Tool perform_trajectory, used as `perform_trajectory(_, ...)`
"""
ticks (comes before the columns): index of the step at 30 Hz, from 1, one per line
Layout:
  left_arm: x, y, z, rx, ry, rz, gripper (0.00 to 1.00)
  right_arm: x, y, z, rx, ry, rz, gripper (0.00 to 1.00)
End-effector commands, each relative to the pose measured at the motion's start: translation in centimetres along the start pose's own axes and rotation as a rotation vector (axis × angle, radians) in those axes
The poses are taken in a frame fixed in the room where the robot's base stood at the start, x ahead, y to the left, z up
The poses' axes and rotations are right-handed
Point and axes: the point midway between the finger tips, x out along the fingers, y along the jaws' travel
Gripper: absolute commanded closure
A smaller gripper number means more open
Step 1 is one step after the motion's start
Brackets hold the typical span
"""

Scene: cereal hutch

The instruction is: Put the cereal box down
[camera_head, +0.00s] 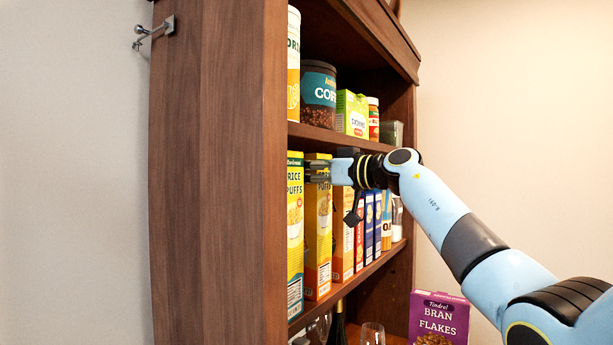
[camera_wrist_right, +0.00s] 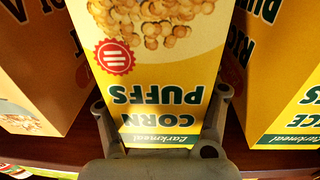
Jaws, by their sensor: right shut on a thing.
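The yellow Corn Puffs cereal box (camera_wrist_right: 155,65) appears upside down in the right wrist view, with a gripper finger at each side near its top. In the head view the box (camera_head: 318,235) is upright on the middle shelf level, right of a Rice Puffs box (camera_head: 295,225). My right gripper (camera_head: 318,171) reaches in from the right and is shut on the Corn Puffs box near its top. I cannot tell whether the box's base touches the shelf. My left gripper is not in view.
Several more boxes stand in the row to the right, including an orange one (camera_head: 343,245). The shelf above holds a coffee jar (camera_head: 318,95) and a green box (camera_head: 352,114). Below are a purple Bran Flakes box (camera_head: 438,318), a bottle and glasses. The hutch side wall (camera_head: 215,180) bounds the left.

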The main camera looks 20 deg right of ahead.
Motion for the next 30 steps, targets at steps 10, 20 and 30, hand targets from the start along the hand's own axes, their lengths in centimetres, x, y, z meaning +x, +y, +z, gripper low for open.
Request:
perform_trajectory(10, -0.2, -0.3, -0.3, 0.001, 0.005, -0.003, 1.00, 0.0, 0.0, 0.2, -0.001, 0.000, 0.000, 0.21)
perform_trajectory(20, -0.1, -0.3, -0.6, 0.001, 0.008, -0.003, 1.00, 0.0, 0.0, 0.1, -0.001, 0.000, 0.000, 0.13)
perform_trajectory(30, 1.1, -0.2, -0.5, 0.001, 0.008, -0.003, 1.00, -5.2, 0.2, 0.3, -0.006, -0.002, 0.003, 0.13)
